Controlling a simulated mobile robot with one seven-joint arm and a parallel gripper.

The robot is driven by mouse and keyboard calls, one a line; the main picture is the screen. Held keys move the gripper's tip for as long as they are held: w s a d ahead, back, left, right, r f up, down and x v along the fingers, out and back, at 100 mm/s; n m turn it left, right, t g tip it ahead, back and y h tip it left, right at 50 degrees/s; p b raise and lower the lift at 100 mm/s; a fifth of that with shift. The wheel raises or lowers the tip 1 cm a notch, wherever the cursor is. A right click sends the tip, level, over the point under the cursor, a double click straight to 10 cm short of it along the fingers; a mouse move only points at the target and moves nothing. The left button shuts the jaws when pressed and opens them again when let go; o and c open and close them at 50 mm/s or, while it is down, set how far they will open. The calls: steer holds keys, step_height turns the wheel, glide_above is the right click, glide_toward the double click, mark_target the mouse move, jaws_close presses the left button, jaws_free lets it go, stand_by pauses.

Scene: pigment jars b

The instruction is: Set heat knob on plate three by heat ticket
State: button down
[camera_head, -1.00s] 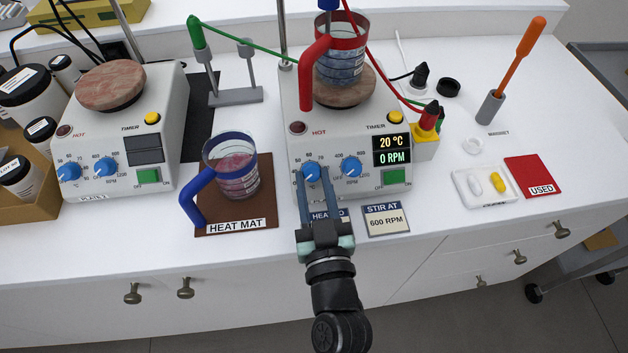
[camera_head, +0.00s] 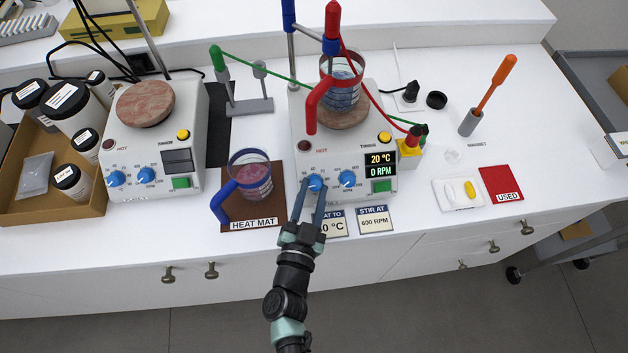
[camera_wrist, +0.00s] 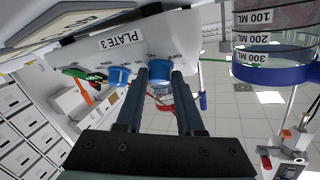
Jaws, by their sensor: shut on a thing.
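Plate three (camera_head: 342,150) is a white hotplate; its "PLATE 3" label shows in the wrist view (camera_wrist: 120,42). Its display (camera_head: 380,164) reads 20 °C and 0 RPM. The blue heat knob (camera_head: 315,183) is the left one on its front, and the blue RPM knob (camera_head: 348,178) is to its right. My gripper (camera_head: 311,193) is shut on the heat knob, with a finger on each side; the wrist view also shows this knob (camera_wrist: 160,69) between the fingers. The heat ticket (camera_head: 336,226) lies in front, its left part hidden by my gripper, leaving "0 °C" readable.
A stir ticket (camera_head: 375,221) reads 600 RPM. A blue-handled beaker stands on the heat mat (camera_head: 275,205) to the left. A red-handled beaker (camera_head: 341,88) sits on plate three's top. Another hotplate (camera_head: 160,160) is at left. A red USED mat (camera_head: 503,184) is at right.

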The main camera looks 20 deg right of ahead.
steer(key=shift+w+a+r+m+g+h+p, duration=0.1)
steer(key=shift+m+g+h+p, duration=0.7)
steer(key=shift+m, duration=0.6)
steer(key=c, duration=0.5)
jaws_free()
steer(key=v, duration=0.4)
steer(key=b+v, duration=0.1)
steer(key=v, duration=0.3)
steer(key=b+v, duration=0.1)
steer(key=v, duration=0.4)
steer(key=shift+r, duration=0.25)
steer(key=shift+w, duration=0.1)
